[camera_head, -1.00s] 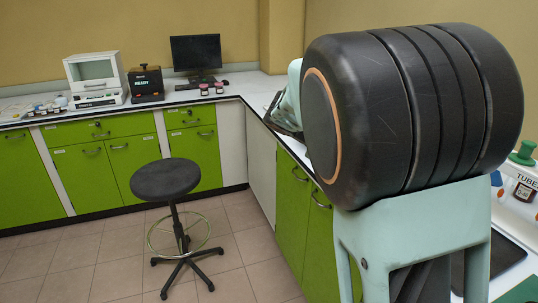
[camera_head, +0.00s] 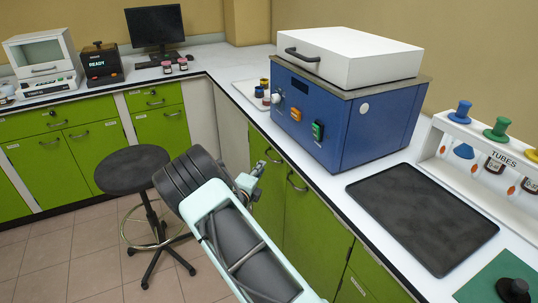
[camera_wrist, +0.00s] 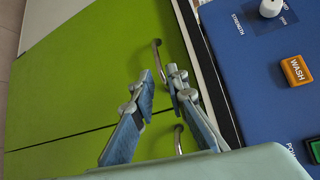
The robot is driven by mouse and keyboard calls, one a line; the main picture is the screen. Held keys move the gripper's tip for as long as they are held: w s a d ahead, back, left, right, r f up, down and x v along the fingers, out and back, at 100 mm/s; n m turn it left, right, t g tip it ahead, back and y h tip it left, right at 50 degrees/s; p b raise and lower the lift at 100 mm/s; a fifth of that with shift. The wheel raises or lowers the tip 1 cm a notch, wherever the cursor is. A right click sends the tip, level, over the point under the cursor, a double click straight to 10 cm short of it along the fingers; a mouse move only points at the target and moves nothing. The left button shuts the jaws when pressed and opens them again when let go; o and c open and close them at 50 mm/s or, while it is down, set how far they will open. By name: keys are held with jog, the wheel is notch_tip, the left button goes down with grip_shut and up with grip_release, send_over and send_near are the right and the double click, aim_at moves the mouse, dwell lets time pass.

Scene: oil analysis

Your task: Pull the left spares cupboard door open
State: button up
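Two green cupboard doors stand side by side under the blue machine. The left door (camera_head: 268,202) is closed, with a curved metal handle (camera_head: 272,157) near its top. It also fills the upper part of the wrist view (camera_wrist: 95,70), where its handle (camera_wrist: 157,57) shows just beyond my fingertips. The right door (camera_head: 310,230) is closed too, and its handle (camera_wrist: 178,139) lies lower in the wrist view. My gripper (camera_wrist: 160,76) is open and empty, its fingers pointing at the left handle. In the head view my gripper (camera_head: 250,178) is in front of the left door, partly hiding it.
The blue machine (camera_head: 345,120) stands on the white counter above the doors. A black stool (camera_head: 132,169) is left of my arm. A black tray (camera_head: 422,215) and tube rack (camera_head: 480,165) are at the right. Tiled floor is clear at the lower left.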

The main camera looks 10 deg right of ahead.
aim_at(268, 156)
jog(key=shift+n, duration=0.3)
jog(key=b+x, duration=0.1)
jog(key=x, duration=0.9)
jog(key=shift+w+f, duration=0.25)
jog(key=shift+w, duration=0.15)
jog(key=shift+c, duration=0.5)
grip_shut()
jog(key=shift+a, duration=0.15)
